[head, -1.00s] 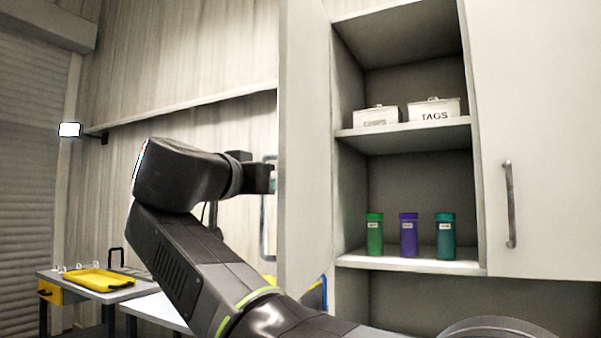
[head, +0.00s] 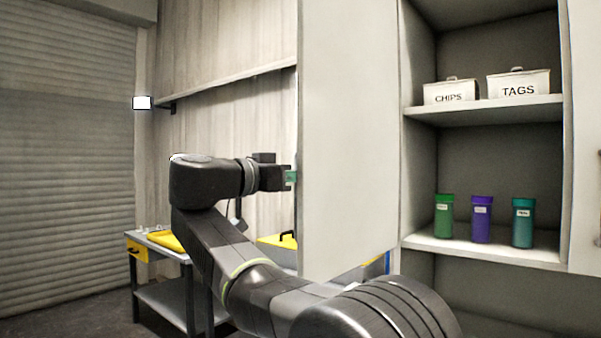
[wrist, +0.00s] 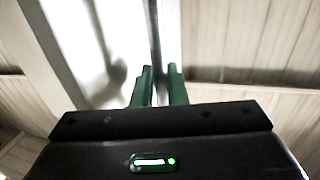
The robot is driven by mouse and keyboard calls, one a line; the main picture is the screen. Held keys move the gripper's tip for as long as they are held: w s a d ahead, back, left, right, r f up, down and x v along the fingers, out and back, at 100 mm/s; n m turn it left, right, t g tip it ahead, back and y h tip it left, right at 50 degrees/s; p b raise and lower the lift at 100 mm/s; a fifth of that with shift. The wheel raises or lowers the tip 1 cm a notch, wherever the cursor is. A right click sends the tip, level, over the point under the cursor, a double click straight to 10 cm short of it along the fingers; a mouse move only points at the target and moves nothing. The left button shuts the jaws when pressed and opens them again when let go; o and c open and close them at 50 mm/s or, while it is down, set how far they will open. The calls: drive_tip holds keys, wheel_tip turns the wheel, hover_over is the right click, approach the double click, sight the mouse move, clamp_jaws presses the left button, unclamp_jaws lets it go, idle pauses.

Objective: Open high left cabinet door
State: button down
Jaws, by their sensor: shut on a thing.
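The high left cabinet door (head: 348,130) is a pale panel standing swung open at the left of the open shelves, its broad face showing in the head view. My gripper (head: 291,178) is at the door's left edge, its fingertips partly hidden by the door. In the wrist view my green fingers (wrist: 158,88) are shut around the thin upright door handle (wrist: 154,35), with the pale door (wrist: 95,50) to its left. In the head view the handle is mostly hidden behind the door.
Open shelves hold white boxes marked CHIPS (head: 450,93) and TAGS (head: 518,85), and green (head: 444,217), purple (head: 481,220) and teal (head: 522,223) containers. Floor at left is clear.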

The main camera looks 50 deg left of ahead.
drive_tip(key=shift+f, duration=0.1)
drive_tip(key=c, duration=1.8)
unclamp_jaws()
drive_tip(key=shift+s+a, duration=0.1)
drive_tip(key=shift+a, duration=0.05)
drive_tip(key=s, duration=1.3)
drive_tip(key=shift+s+a+p, duration=0.35)
drive_tip(key=shift+s+p, duration=0.05)
drive_tip(key=w, duration=0.9)
drive_tip(key=w+d+b, duration=0.1)
drive_tip(key=w, duration=0.4)
